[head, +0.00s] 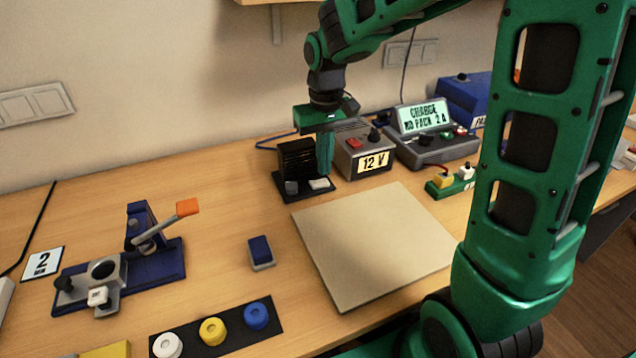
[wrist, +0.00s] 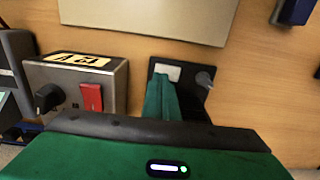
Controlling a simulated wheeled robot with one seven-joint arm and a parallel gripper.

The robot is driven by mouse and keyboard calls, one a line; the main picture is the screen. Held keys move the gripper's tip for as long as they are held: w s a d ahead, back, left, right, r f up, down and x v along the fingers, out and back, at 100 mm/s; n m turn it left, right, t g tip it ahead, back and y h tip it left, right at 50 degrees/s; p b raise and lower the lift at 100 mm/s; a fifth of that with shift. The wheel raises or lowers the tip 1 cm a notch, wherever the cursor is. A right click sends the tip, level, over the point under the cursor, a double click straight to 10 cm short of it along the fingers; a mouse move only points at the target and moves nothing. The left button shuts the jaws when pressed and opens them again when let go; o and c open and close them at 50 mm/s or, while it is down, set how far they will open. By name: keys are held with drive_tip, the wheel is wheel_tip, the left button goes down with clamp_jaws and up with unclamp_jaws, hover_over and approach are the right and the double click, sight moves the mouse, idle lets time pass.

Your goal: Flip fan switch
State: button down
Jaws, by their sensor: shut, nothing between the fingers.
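A black unit with an upright ribbed block (head: 297,160) stands on a flat black base near the back of the table. The base carries a white rocker (head: 319,184) and a small grey knob or lever (head: 291,187); the wrist view shows the white rocker (wrist: 168,72) and the grey piece (wrist: 204,80) too. No label tells which is the fan switch. My gripper (head: 324,174) is shut and empty, pointing down just above the base. In the wrist view its green fingertips (wrist: 160,80) appear right beside the white rocker; whether they touch it I cannot tell. The ribbed block is hidden there.
A grey 12 V supply (head: 365,158) with a red rocker and black knob stands close to the right of the fingers. A charger (head: 430,145) is beyond it. A bare beige board (head: 370,240) lies in front. A blue switch block (head: 261,252) sits left of the board.

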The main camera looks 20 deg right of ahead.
sight(326, 181)
drive_tip(key=shift+r, duration=2.4)
drive_tip(key=s+d+m, duration=0.4)
drive_tip(key=s+d, duration=0.8)
drive_tip(key=s, duration=0.3)
drive_tip(key=s+d+f+m, duration=0.1)
drive_tip(key=s, duration=0.3)
drive_tip(key=s+d+f+m, duration=0.1)
drive_tip(key=s, duration=0.3)
drive_tip(key=s+d+f, duration=0.1)
drive_tip(key=s+d, duration=0.1)
drive_tip(key=s, duration=0.2)
drive_tip(key=shift+s+m, duration=0.3)
drive_tip(key=shift+m, duration=0.1)
